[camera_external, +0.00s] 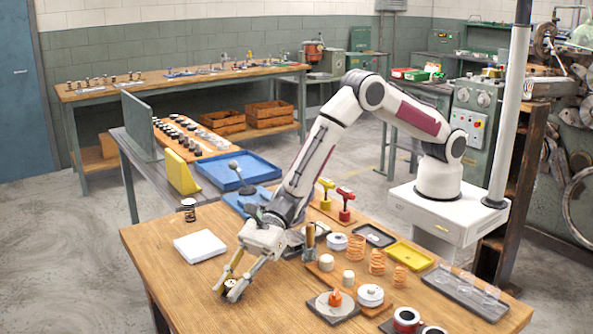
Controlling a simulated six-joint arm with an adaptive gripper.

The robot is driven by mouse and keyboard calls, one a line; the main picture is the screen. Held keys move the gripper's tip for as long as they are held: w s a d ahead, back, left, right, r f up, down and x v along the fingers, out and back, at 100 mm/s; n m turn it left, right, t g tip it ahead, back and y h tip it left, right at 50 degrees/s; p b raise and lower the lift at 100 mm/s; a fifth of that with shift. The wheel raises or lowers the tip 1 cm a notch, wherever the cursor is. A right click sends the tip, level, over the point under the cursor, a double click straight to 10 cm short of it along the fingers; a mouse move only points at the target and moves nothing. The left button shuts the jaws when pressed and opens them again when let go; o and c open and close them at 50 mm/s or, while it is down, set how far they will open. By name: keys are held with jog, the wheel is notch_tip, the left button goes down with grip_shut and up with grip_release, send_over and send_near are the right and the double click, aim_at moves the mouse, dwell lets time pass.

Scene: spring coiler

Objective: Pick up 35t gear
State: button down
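My gripper (225,294) reaches down to the wooden table near its front left edge. Its two fingers, one yellowish and one pale grey, are apart. A small dark round part (231,284) shows low between the fingertips, at table level. It may be the 35t gear, but it is too small and too covered by the fingers to make out teeth or a marking. I cannot tell whether the fingers touch it or stand clear around it.
To the right are an orange-knobbed part on a plate (334,303), copper coils (377,262), a yellow tray (408,256) and a grey tray (465,292). The front left table is clear.

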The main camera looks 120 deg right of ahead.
aim_at(230, 283)
jog(key=shift+s, duration=0.1)
dwell(0.3)
jog(key=shift+r, duration=4.95)
